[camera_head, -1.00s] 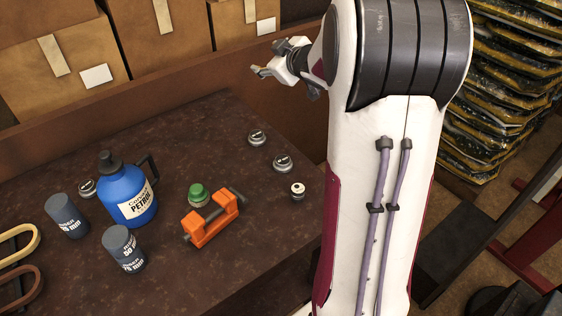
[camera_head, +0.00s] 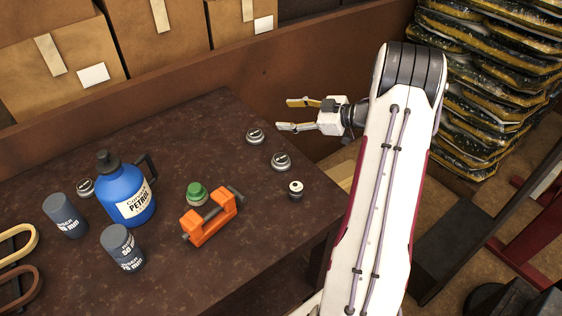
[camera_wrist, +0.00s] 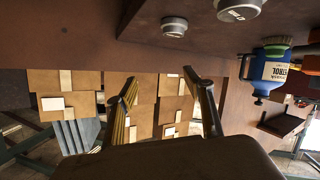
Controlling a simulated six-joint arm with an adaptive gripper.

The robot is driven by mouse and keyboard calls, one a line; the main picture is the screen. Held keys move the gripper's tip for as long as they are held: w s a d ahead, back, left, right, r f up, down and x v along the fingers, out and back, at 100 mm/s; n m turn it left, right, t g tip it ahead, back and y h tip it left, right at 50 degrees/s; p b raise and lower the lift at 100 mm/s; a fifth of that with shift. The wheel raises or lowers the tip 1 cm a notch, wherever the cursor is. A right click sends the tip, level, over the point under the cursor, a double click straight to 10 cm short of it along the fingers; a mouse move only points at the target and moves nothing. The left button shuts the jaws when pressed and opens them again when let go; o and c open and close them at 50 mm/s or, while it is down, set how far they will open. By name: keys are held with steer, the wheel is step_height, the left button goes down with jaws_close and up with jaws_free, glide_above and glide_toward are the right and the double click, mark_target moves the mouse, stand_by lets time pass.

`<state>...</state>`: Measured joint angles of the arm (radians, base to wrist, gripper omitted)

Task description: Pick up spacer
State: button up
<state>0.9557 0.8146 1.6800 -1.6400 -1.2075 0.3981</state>
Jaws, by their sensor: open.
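Two dark grey cylinders with white lettering stand on the brown table. One (camera_head: 65,215) is left of the blue petrol can; its label seems to read 75 mm. The other (camera_head: 122,248) stands in front of the can, and its label seems to read 50 mm. Their lettering is too small to read fully, but they look like spacers. My gripper (camera_head: 283,115) is open and empty above the far right part of the table, well apart from both cylinders. In the wrist view my gripper's fingers (camera_wrist: 163,88) are spread with nothing between them.
Stacked bags (camera_head: 480,110) are at right.

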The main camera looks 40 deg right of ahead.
mark_target(284, 158)
steer(key=s+f+y, duration=0.1)
steer(key=s+f, duration=0.1)
steer(key=s, duration=0.1)
steer(key=s+f+y, duration=0.2)
steer(key=s+f, duration=0.1)
steer(key=s, duration=0.1)
steer(key=s+a+f+g+y, duration=0.1)
steer(key=s+f+y, duration=0.1)
steer(key=s+f, duration=0.1)
steer(key=shift+s+f+n, duration=0.1)
steer(key=shift+s+n, duration=0.2)
steer(key=shift+s, duration=0.25)
steer(key=shift+s+f, duration=0.15)
steer(key=shift+s, duration=0.25)
steer(key=shift+x, duration=1.35)
steer(key=shift+x, duration=2.6)
steer(key=shift+w, duration=0.1)
